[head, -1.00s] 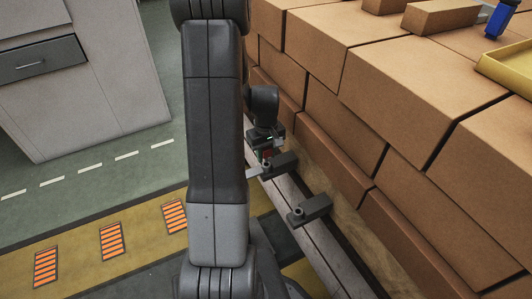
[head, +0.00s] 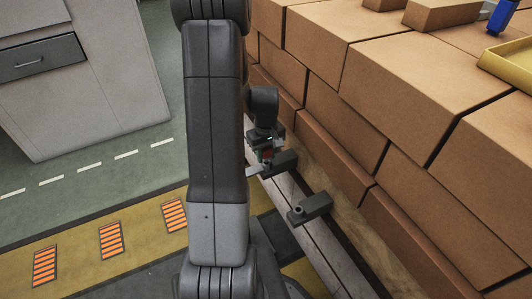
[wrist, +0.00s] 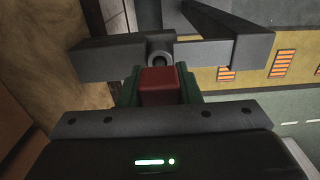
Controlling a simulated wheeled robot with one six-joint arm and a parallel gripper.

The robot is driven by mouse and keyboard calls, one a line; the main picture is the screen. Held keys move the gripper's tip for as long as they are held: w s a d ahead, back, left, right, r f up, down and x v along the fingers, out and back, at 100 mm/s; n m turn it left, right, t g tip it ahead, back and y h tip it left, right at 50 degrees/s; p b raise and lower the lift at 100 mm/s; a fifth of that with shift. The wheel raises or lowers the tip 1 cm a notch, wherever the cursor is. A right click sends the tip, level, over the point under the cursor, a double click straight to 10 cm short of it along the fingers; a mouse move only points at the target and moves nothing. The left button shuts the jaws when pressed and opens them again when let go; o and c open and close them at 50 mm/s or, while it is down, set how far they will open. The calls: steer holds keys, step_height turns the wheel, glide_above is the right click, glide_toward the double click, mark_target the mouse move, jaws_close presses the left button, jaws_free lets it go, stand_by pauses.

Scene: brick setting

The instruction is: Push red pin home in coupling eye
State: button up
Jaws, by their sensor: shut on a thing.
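My gripper (wrist: 161,91) is shut on the red pin (wrist: 159,86), whose block-shaped red top shows between the green fingers in the wrist view. Just beyond it in that view is a dark grey bar with the round coupling eye (wrist: 159,52), a ring with a dark centre. The pin's lower end is hidden, so I cannot tell how far it sits in an eye. In the head view my gripper (head: 266,151) is small, close above a dark bar (head: 281,163) beside the brick wall. A bit of red shows between the fingers.
A second dark bar with a round stub (head: 309,208) lies nearer on the grey rail (head: 291,194). The stacked brick wall (head: 385,105) stands close on the right. A yellow tray (head: 508,61) is on top. Open floor with orange-striped markings (head: 111,241) lies left.

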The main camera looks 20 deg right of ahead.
steer(key=shift+f+b, duration=0.3)
steer(key=shift+f, duration=0.2)
steer(key=o, duration=1.2)
step_height(320, 180, up, 14)
steer(key=p, duration=0.2)
steer(key=shift+f+p, duration=0.1)
steer(key=shift+p, duration=0.25)
step_height(320, 180, down, 14)
steer(key=b, duration=0.2)
steer(key=shift+b, duration=0.4)
steer(key=shift+r, duration=0.4)
steer(key=shift+f, duration=0.15)
